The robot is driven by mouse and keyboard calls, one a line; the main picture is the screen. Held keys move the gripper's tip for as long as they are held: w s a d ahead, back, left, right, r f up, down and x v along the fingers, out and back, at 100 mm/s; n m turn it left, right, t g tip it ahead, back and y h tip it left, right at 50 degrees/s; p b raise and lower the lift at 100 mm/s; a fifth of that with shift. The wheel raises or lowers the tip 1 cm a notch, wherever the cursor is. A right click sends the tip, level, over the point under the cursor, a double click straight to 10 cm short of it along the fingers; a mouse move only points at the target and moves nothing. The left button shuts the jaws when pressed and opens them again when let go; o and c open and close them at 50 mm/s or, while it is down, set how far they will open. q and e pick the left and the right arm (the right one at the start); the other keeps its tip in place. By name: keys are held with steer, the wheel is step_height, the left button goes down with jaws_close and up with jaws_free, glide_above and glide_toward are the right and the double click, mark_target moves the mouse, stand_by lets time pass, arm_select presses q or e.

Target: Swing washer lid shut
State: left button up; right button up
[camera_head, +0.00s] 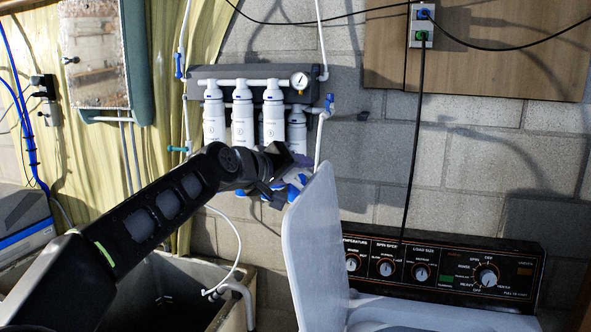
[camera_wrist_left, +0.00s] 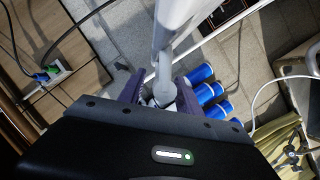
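The washer lid (camera_head: 315,255) is a pale panel standing raised and tilted at the left side of the washer top (camera_head: 430,315). My left gripper (camera_head: 292,170) is beside the lid's upper edge, on its left in the head view; I cannot tell whether they touch. In the left wrist view the purple fingers of my left gripper (camera_wrist_left: 158,92) are spread apart. A white, narrow form (camera_wrist_left: 176,35) runs up from between or beyond them; I cannot tell if it is the lid's edge or a pipe. My right gripper is not in view.
The washer's black control panel (camera_head: 440,265) stands behind the top. White filter canisters (camera_head: 243,120) with a gauge hang on the wall behind my gripper; blue ends (camera_wrist_left: 208,90) show in the wrist view. A utility sink (camera_head: 165,285) is left. Cables hang from an outlet (camera_head: 422,27).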

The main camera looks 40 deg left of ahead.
arm_select(q)
jaws_close()
stand_by(1.2)
